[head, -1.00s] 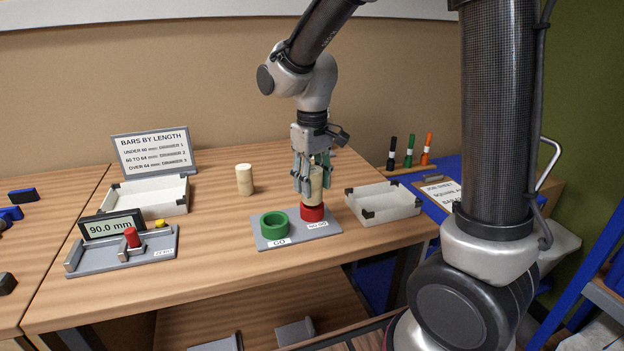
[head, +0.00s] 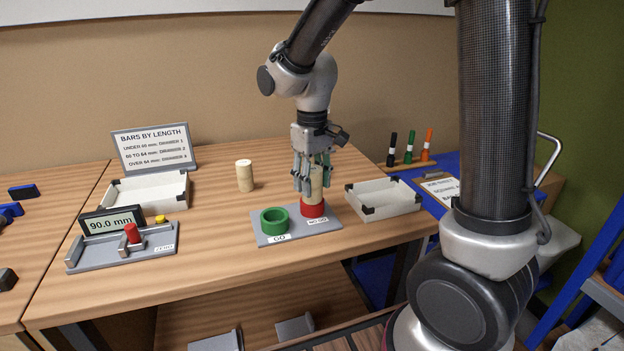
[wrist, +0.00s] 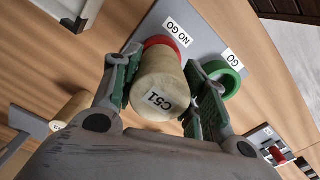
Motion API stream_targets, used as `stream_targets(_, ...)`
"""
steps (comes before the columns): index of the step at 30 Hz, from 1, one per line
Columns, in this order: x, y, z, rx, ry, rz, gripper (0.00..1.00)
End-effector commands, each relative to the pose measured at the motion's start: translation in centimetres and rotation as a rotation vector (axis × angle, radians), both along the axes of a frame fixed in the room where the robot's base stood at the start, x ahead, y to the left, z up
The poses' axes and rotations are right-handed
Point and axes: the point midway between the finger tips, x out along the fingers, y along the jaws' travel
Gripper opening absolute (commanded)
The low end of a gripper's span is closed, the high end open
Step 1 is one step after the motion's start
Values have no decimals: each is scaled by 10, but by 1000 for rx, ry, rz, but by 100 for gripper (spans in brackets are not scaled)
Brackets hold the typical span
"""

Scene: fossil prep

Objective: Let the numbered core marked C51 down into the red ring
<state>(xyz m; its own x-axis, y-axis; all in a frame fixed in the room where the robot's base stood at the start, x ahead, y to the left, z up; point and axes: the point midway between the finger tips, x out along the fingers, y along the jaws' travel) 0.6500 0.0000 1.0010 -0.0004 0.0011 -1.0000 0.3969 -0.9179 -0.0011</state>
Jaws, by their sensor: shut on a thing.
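The core marked C51 (wrist: 157,92) is a pale tan cylinder with its label on the top face. My gripper (head: 314,176) is shut on it and holds it upright over the red ring (head: 313,209). In the head view the core (head: 316,186) meets the ring's top with no visible gap; I cannot tell how deep it sits inside. In the wrist view the red ring (wrist: 160,43) shows only as a rim behind the core. The ring stands on a grey plate (head: 290,232) labelled NO GO at that spot.
A green ring (head: 274,221) labelled GO stands left on the same plate. Another tan core (head: 244,175) stands behind, to the left. White trays stand right (head: 384,205) and left (head: 145,203). A length gauge (head: 122,246) reads 90.0 mm. Bare table lies between gauge and plate.

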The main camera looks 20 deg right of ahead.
Motion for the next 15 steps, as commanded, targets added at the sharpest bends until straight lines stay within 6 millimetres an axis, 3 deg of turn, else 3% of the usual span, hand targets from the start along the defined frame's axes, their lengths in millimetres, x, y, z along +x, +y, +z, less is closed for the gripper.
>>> stream_targets(15, 0, 0, 18, 1, -2, 0, 0)
